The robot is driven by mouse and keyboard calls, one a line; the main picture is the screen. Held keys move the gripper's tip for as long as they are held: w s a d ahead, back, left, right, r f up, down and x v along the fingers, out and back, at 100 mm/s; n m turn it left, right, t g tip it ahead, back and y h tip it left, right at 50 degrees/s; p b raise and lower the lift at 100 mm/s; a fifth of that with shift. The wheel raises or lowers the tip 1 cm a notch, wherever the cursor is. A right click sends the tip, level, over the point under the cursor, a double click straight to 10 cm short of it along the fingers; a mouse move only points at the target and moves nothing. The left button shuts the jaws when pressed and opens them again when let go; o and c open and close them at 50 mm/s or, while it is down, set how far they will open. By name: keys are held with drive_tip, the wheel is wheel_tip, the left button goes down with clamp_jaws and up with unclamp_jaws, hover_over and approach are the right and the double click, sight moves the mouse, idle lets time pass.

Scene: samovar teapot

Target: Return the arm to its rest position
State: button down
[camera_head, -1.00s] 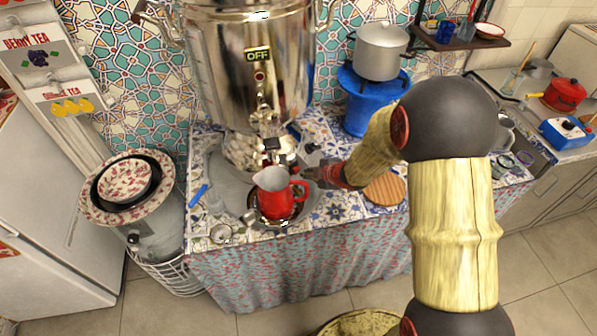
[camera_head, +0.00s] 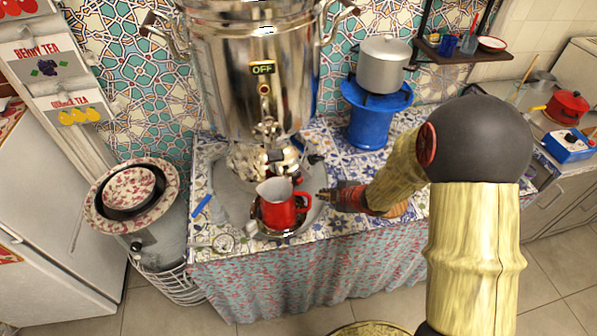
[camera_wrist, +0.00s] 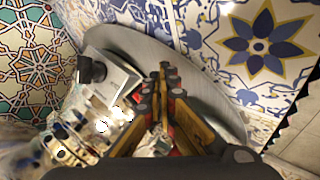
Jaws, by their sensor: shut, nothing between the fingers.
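My gripper (camera_head: 326,195) is shut and empty, just to the right of a red teapot (camera_head: 281,209) and apart from it. In the wrist view my gripper (camera_wrist: 163,72) has its fingertips together over a round grey metal tray (camera_wrist: 212,82). The teapot stands upright below the taps of a large shiny samovar (camera_head: 255,75) with an "OFF" sign. My arm reaches in from the right side of the head view. The teapot is not clearly seen in the wrist view.
The tiled table (camera_head: 345,224) carries a blue stand (camera_head: 377,125) with a grey pot (camera_head: 382,65). A wooden board (camera_head: 398,209) is mostly hidden behind my arm. Stacked bowls (camera_head: 131,190) stand at the left. A shelf (camera_head: 455,50) hangs at upper right.

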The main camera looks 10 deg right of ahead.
drive_tip(key=shift+w+d+r, duration=0.1)
drive_tip(key=shift+r, duration=0.25)
drive_tip(key=s+d+r+m+h, duration=0.3)
drive_tip(key=s+r+m, duration=0.15)
drive_tip(key=r, duration=0.55)
drive_tip(key=s+d+r+m+h, duration=0.2)
drive_tip(key=s+r+m, duration=0.25)
drive_tip(key=r, duration=0.65)
drive_tip(key=s+a+r+m+g+y, duration=0.1)
drive_tip(key=s+a+r+m, duration=0.2)
drive_tip(key=s, duration=0.7)
drive_tip(key=s+a+r+m+g, duration=0.1)
drive_tip(key=s+a+r+m, duration=0.2)
drive_tip(key=s, duration=0.6)
drive_tip(key=shift+s+a+r+m+g+y, duration=0.3)
drive_tip(key=shift+s+a+m+g+y, duration=0.1)
drive_tip(key=shift+a+m, duration=0.55)
drive_tip(key=c, duration=2.6)
unclamp_jaws()
drive_tip(key=shift+w, duration=0.1)
